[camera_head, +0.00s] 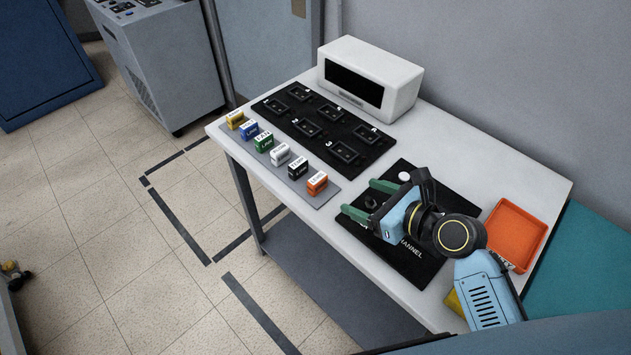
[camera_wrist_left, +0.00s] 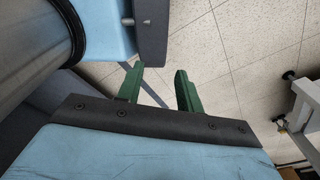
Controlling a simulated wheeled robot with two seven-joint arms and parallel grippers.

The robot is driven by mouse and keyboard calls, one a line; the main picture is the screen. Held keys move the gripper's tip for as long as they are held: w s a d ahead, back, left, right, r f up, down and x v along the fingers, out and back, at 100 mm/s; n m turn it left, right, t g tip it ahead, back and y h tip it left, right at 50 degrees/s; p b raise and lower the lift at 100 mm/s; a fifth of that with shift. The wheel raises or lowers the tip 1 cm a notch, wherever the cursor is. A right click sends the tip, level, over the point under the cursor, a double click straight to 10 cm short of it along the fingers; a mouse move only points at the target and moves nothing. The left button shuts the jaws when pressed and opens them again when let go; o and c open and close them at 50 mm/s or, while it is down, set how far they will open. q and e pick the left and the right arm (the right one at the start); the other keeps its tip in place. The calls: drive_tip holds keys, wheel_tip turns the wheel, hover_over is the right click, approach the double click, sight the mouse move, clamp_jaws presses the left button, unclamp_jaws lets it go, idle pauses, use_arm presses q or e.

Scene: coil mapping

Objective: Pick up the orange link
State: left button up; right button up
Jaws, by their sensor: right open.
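The orange link (camera_head: 317,184) is a small block with a white label on top. It stands at the near right end of a row of coloured blocks on a grey strip at the table's front edge. My right gripper (camera_head: 362,200) is over the black panel marked "channel" to the right of the orange link. Its green fingers are apart with no block between them, and they point left towards the row. My left gripper (camera_wrist_left: 161,88) shows only in the left wrist view, its green fingers apart and empty above the tiled floor.
The white table (camera_head: 485,175) also carries yellow, blue, green, white and black blocks, a black socket board (camera_head: 325,125), a white box (camera_head: 370,75) and an orange tray (camera_head: 515,233). A small white round piece (camera_head: 404,177) lies by my right gripper. Floor on the left is mostly clear.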

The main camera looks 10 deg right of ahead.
approach(318, 178)
drive_tip(key=shift+w+a+f+b, duration=0.35)
drive_tip(key=shift+w+f+b, duration=0.05)
drive_tip(key=shift+w+f, duration=0.2)
drive_tip(key=shift+w+a+f, duration=0.15)
drive_tip(key=shift+w+a, duration=0.15)
drive_tip(key=shift+w, duration=0.15)
drive_tip(key=b+x, duration=0.1)
drive_tip(key=x, duration=0.4)
use_arm(q)
drive_tip(key=shift+w+d+f, duration=0.1)
drive_tip(key=shift+w+f, duration=0.15)
drive_tip(key=shift+f, duration=0.3)
drive_tip(key=shift+w+f, duration=0.25)
drive_tip(key=shift+f, duration=0.25)
use_arm(e)
drive_tip(key=c, duration=1.1)
